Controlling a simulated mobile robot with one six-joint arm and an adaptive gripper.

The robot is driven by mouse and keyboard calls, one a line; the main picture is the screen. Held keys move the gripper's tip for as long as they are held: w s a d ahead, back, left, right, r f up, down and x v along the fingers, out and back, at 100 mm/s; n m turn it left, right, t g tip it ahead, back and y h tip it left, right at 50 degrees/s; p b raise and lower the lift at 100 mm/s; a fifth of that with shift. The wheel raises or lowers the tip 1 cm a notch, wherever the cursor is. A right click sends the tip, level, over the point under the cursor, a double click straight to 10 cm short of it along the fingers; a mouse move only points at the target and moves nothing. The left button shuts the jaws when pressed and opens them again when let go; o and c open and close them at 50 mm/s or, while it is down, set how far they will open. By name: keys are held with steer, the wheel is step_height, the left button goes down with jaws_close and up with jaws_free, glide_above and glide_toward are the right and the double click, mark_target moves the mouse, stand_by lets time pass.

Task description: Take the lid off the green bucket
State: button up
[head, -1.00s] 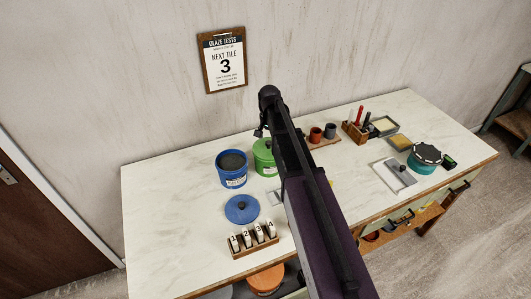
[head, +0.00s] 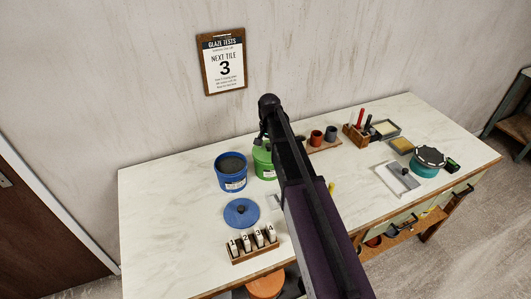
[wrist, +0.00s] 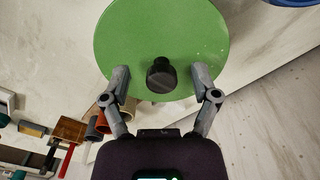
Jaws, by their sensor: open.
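The green bucket (head: 264,169) stands on the worktop beside the open blue bucket, partly hidden by my arm. Its green lid (wrist: 135,35) fills the upper middle of the wrist view, with a round black knob (wrist: 160,75). My gripper (wrist: 161,82) is open above the lid, one finger on each side of the knob in the picture, with gaps between fingers and knob. I cannot tell how high the fingertips are above the lid. In the head view my gripper (head: 264,140) is over the green bucket, mostly hidden by my arm.
The blue bucket (head: 231,183) stands close left, its blue lid (head: 241,212) lying in front. A rack of numbered tiles (head: 253,248) is near the front edge. Small cups (head: 317,137), a tool holder (head: 352,137) and a teal tub (head: 424,169) are to the right. The wall is behind.

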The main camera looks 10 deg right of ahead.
mark_target(269, 145)
jaws_close()
steer(key=shift+r, duration=0.15)
stand_by(0.4)
step_height(269, 145, up, 4)
steer(key=p, duration=0.4)
steer(key=s+a+p, duration=0.1)
steer(key=s+a, duration=0.2)
steer(key=s, duration=1.2)
steer(key=shift+s+a+r, duration=0.35)
